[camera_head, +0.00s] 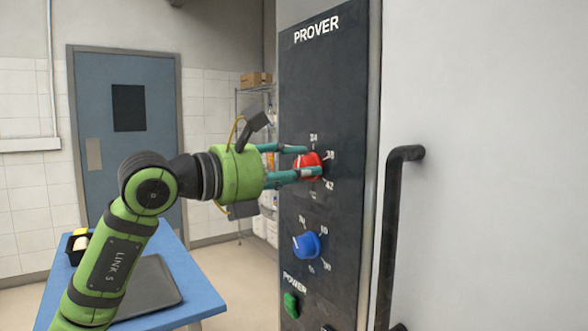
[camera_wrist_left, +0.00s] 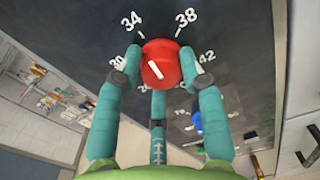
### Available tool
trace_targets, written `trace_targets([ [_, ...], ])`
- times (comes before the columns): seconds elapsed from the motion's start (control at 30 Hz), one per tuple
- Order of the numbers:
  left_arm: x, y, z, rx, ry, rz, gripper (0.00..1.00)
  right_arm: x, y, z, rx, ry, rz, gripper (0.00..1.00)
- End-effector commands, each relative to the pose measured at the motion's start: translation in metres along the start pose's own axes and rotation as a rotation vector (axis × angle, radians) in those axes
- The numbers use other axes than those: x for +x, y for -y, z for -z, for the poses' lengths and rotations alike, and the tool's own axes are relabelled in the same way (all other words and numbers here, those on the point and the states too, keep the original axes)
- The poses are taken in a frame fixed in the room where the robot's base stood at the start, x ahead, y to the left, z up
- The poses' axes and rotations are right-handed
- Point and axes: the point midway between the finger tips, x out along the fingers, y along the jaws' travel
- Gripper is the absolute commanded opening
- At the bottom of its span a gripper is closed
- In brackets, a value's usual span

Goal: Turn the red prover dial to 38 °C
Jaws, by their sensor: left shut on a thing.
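The red prover dial (camera_head: 309,160) sits on the dark panel (camera_head: 322,90) under the word PROVER. In the head view, 34, 38 and 42 show around it. In the left wrist view the dial (camera_wrist_left: 161,62) has a white line slanting from upper left to lower right, lying left of and below the 38 mark. I cannot tell its exact reading. My left gripper (camera_head: 306,162) is shut on the dial, with teal fingers at its left and right sides and a third finger below it in the wrist view (camera_wrist_left: 160,66). My right gripper is not in view.
A blue dial (camera_head: 307,245) and a green power button (camera_head: 291,304) sit lower on the panel. A black door handle (camera_head: 392,220) stands out to the right. A blue table (camera_head: 200,290) with a dark tray (camera_head: 150,288) stands at lower left, with a shelf rack (camera_head: 245,105) behind.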

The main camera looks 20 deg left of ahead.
Motion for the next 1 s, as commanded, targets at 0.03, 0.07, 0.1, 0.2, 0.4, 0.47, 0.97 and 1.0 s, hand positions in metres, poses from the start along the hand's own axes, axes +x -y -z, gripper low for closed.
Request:
trace_targets([
  [0.03, -0.002, 0.0, -0.005, 0.035, 0.016, -0.003, 0.07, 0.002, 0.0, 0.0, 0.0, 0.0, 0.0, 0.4],
  [0.07, -0.002, 0.0, -0.005, 0.056, 0.016, -0.004, 0.07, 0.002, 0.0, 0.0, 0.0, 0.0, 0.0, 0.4],
  [0.1, -0.002, 0.0, -0.005, 0.088, 0.016, -0.004, 0.07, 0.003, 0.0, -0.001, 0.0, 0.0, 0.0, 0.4],
  [0.2, -0.002, 0.0, -0.005, 0.176, 0.016, -0.005, 0.07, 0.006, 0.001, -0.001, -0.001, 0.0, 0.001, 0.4],
  [0.4, -0.002, 0.001, -0.006, 0.366, 0.016, -0.007, 0.07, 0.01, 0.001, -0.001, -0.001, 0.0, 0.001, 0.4],
  [0.47, -0.002, 0.001, -0.006, 0.424, 0.017, -0.008, 0.07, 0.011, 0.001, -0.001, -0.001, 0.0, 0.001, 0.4],
  [0.97, -0.002, 0.003, -0.005, 0.817, 0.016, -0.009, 0.07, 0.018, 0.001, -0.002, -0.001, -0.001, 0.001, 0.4],
  [1.0, -0.002, 0.003, -0.005, 0.836, 0.016, -0.009, 0.07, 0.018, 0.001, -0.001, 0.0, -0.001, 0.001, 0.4],
])
